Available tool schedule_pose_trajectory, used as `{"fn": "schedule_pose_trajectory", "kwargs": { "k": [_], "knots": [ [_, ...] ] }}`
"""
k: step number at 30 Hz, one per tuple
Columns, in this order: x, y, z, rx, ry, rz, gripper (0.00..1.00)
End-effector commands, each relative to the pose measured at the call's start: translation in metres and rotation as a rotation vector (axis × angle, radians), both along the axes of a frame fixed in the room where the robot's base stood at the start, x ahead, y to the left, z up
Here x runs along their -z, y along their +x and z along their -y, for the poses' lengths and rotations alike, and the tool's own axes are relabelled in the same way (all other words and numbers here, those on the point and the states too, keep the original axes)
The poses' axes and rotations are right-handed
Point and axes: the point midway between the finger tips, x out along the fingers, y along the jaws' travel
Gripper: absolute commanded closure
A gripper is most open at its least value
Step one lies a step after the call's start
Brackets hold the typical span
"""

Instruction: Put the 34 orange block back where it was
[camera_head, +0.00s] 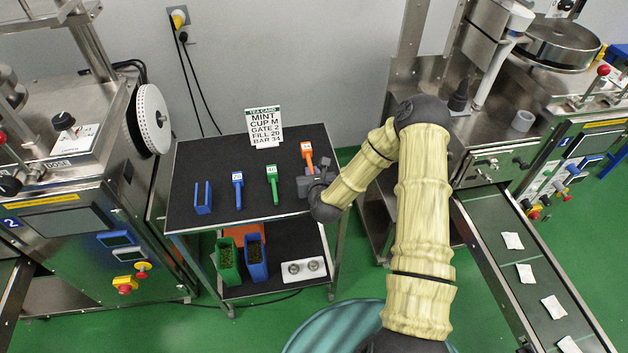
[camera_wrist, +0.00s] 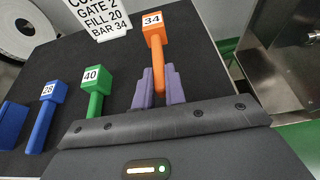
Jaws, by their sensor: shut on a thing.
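The orange block (camera_head: 306,150) has a white label reading 34 on its head and a long orange handle. It is at the right end of the row on the black-topped table (camera_head: 240,153). My gripper (camera_head: 317,171) is shut on its handle. In the wrist view the purple fingers of my gripper (camera_wrist: 159,88) stand on either side of the handle, and the head of the orange block (camera_wrist: 154,29) extends beyond them. I cannot tell whether the block touches the table top. The handle's lower end is hidden by my gripper.
A green block (camera_wrist: 92,86) labelled 40, a blue block (camera_wrist: 48,105) labelled 28 and a blue U-shaped piece (camera_head: 203,197) stand to the left. A tea card (camera_head: 265,125) stands at the back, reading BAR 34. The lower shelf holds green and blue bins (camera_head: 228,258).

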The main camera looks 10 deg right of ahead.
Motion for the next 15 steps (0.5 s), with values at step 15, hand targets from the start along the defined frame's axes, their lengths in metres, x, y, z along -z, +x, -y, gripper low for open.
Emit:
{"fn": "schedule_pose_trajectory", "kwargs": {
  "k": [15],
  "knots": [
    [0.037,0.000,0.004,0.007,-0.001,0.000,1.00]
  ]
}}
